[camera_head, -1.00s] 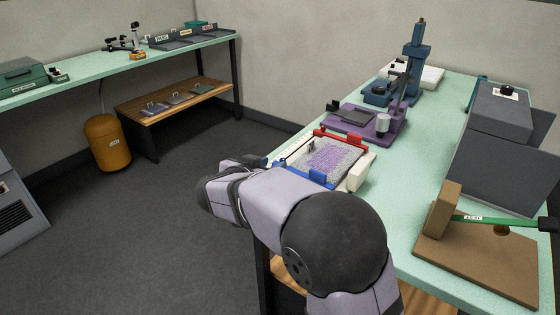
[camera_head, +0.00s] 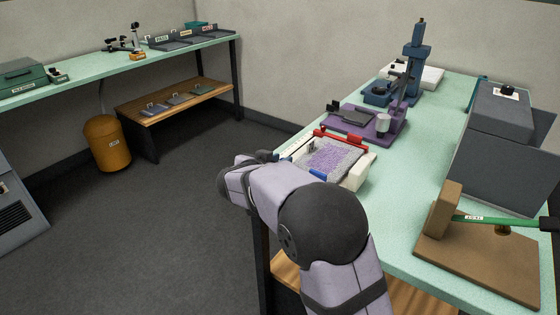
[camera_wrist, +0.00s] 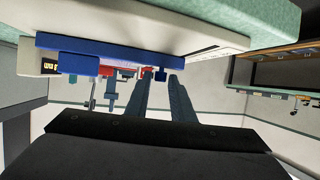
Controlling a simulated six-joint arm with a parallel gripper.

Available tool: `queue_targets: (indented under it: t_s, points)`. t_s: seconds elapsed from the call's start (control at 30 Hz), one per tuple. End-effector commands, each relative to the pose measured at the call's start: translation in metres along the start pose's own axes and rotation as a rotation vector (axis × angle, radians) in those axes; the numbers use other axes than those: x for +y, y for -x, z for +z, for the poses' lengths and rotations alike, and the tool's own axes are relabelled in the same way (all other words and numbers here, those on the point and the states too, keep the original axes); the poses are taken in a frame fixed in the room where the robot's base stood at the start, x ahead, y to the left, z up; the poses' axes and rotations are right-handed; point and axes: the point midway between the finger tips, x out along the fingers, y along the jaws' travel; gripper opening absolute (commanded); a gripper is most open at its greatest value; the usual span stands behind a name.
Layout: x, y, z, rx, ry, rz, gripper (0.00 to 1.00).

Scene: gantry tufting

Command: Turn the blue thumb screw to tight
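The tufting frame holds a grey and purple tufted piece (camera_head: 330,158), with a red bar (camera_head: 342,138) at its far side and a blue bar (camera_head: 318,174) at its near side, partly hidden by my arm. In the wrist view, the blue bar (camera_wrist: 120,50) runs across the top. In the head view, my gripper is mostly hidden behind my wrist.
A purple fixture (camera_head: 372,122) and a blue press (camera_head: 412,70) stand farther along the green bench (camera_head: 410,175). A brown stand with a green lever (camera_head: 490,219) is at the near right. A blue block (camera_wrist: 78,64) hangs left in the wrist view. The floor beside the bench is clear.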

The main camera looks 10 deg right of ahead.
Motion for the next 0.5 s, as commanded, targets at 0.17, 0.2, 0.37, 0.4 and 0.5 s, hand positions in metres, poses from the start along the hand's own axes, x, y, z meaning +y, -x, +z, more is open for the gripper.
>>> queue_targets:
  t_s: [0.17, 0.2, 0.37, 0.4, 0.5]
  points:
    - [0.0000, 0.0001, 0.0002, 0.000, 0.000, 0.000, 0.00]
    - [0.0000, 0.0002, 0.0001, 0.000, 0.000, 0.000, 0.00]
    - [-0.0004, 0.0007, -0.0009, -0.001, -0.002, 0.006, 0.00]
    - [-0.0005, 0.0008, -0.0012, -0.001, -0.003, 0.011, 0.00]
    - [-0.0008, 0.0014, -0.0026, -0.002, -0.010, 0.028, 0.00]
